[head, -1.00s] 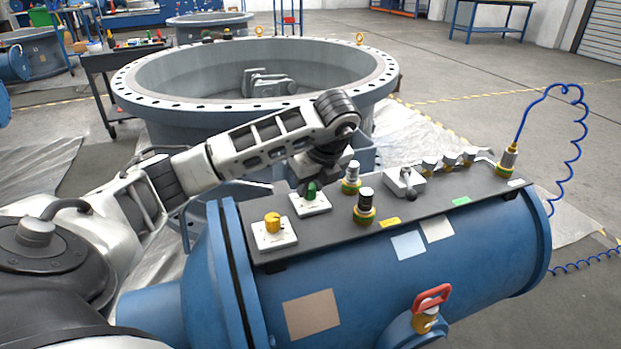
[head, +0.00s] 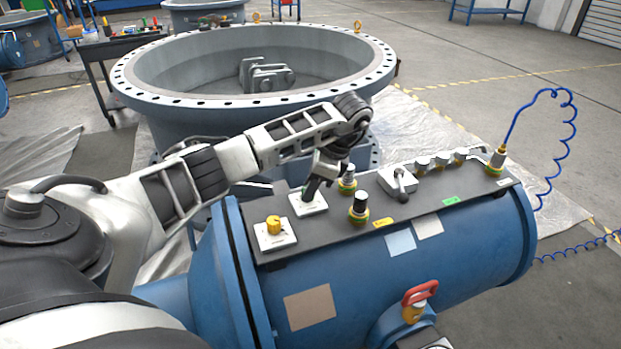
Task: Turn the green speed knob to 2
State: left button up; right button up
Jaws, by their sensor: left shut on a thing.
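The green speed knob's white plate (head: 313,208) sits on the dark panel on top of the blue cylinder, behind and right of the yellow knob (head: 273,224). My left gripper (head: 309,191) reaches down to this plate from above and is shut on the green knob. The knob itself is hidden behind the fingers, so its pointer and setting cannot be read. My right gripper is not in view.
A red-handled valve (head: 419,293) is on the cylinder's front. A blue coiled hose (head: 570,135) rises at right.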

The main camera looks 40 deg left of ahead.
pick_arm(q)
jog(key=shift+n+h+p, duration=0.4)
jog(key=shift+n+p, duration=0.1)
jog(key=shift+n, duration=0.5)
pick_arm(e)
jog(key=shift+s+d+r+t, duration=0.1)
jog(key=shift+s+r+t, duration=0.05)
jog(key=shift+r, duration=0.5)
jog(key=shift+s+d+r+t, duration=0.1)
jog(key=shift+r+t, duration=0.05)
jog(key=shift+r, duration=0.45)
pick_arm(q)
jog(key=o, duration=1)
jog(key=shift+w, duration=0.1)
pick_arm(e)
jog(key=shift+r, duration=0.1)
